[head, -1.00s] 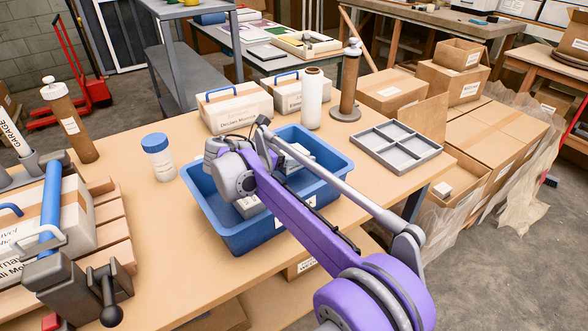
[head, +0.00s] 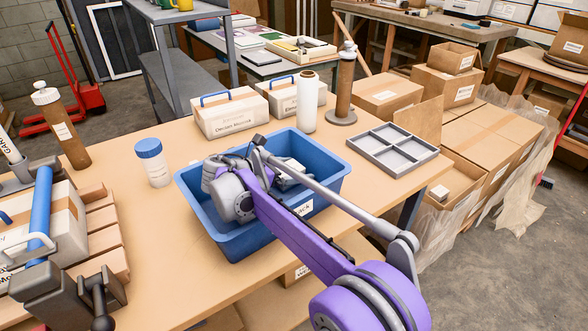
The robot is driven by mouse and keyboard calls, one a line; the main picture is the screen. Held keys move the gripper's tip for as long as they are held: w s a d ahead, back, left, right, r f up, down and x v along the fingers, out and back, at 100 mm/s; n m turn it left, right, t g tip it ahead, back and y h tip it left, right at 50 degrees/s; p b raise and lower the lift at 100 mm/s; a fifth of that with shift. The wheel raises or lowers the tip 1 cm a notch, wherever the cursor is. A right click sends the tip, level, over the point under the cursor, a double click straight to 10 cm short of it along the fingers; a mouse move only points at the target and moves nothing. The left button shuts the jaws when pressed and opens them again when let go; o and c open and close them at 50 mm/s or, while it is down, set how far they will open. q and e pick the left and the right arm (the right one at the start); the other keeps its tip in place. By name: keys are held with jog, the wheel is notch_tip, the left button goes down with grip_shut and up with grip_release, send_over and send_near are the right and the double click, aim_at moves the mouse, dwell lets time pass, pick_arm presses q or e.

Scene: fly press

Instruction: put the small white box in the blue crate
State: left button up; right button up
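The blue crate (head: 232,240) stands on the workbench, open at the top. My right arm, purple and grey, reaches in from the lower right. Its wrist and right gripper (head: 236,192) are over and partly inside the crate; the fingers are hidden by my own arm, so I cannot tell whether they are open or hold anything. My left gripper is not in view.
A grey compartment tray (head: 392,150) lies right of the crate. A white-and-brown cylinder pair stands behind it. A blue-capped jar (head: 152,163) stands to the left. Boxes with blue handles (head: 226,112) stand behind. Bare bench top lies in front and left of the crate.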

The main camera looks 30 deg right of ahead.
aim_at(287, 169)
jog(key=shift+r, duration=0.15)
jog(key=p+v, duration=0.1)
jog(key=v, duration=0.6)
jog(key=shift+a+r, duration=0.1)
jog(key=shift+a, duration=0.15)
